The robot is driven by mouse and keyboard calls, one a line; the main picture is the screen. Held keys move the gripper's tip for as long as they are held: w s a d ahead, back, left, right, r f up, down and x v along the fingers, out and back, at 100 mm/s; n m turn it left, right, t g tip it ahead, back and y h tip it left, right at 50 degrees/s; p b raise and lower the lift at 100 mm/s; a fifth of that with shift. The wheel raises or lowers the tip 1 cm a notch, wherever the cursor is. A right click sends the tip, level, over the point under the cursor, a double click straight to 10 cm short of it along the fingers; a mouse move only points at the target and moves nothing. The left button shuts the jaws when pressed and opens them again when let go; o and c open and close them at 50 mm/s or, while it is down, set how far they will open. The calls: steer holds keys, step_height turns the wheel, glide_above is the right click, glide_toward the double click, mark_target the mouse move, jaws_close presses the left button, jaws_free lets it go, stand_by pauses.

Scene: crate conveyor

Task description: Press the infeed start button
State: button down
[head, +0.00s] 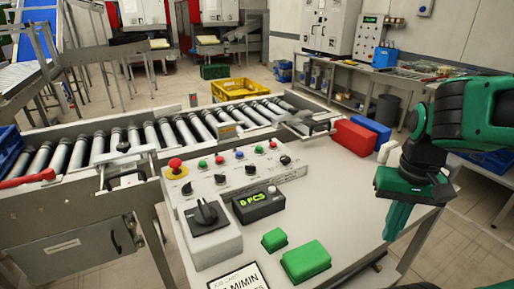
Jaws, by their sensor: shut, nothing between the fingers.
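The labels are too small to read, so I cannot tell which button is the infeed start. My gripper (396,235) points down at the table's right edge, well right of the panel. Its green fingers are shut and empty.
A box with a black rotary knob (205,215) and a "0 PCS" display (258,204) stand before the panel. Green blocks (306,260) lie nearer. Red (354,138) and blue (372,129) blocks stand at the back right. The table between panel and gripper is clear.

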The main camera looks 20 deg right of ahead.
steer(key=shift+m+t+h, duration=0.6)
steer(key=shift+t+h, duration=0.2)
steer(key=w+r, duration=0.1)
steer(key=w, duration=0.2)
steer(key=w+r, duration=0.1)
steer(key=w, duration=0.2)
steer(key=w+d+r, duration=0.1)
steer(key=w, duration=0.2)
steer(key=shift+d, duration=0.1)
steer(key=w+a+r+m+t+h, duration=0.1)
steer(key=w+a+r, duration=0.1)
steer(key=w, duration=0.5)
steer(key=w+a+r+m+t, duration=0.1)
steer(key=w+r+t, duration=0.1)
steer(key=w, duration=0.5)
step_height(320, 180, up, 6)
steer(key=m+t, duration=0.2)
steer(key=t, duration=0.3)
glide_above(259, 149)
steer(key=shift+f, duration=0.15)
steer(key=shift+s+f, duration=0.1)
steer(key=shift+f, duration=4.35)
steer(key=shift+f, duration=0.1)
steer(key=shift+f, duration=0.25)
